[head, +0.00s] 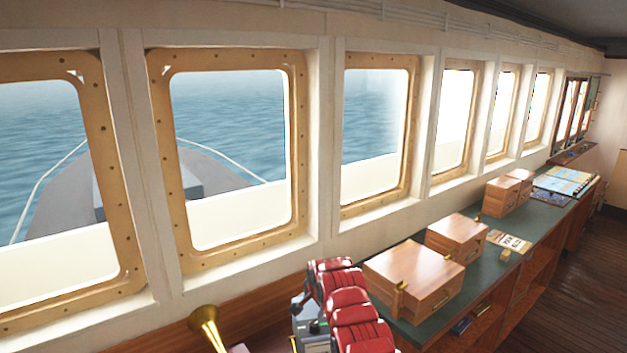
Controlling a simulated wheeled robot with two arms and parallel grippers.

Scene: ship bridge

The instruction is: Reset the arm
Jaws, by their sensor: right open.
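A long green-topped counter (478,272) runs along the windows to the far right. It bears a large wooden box (413,280), a smaller wooden box (457,237), farther boxes (503,195) and charts (563,181). The wooden floor (585,275) at right looks clear.

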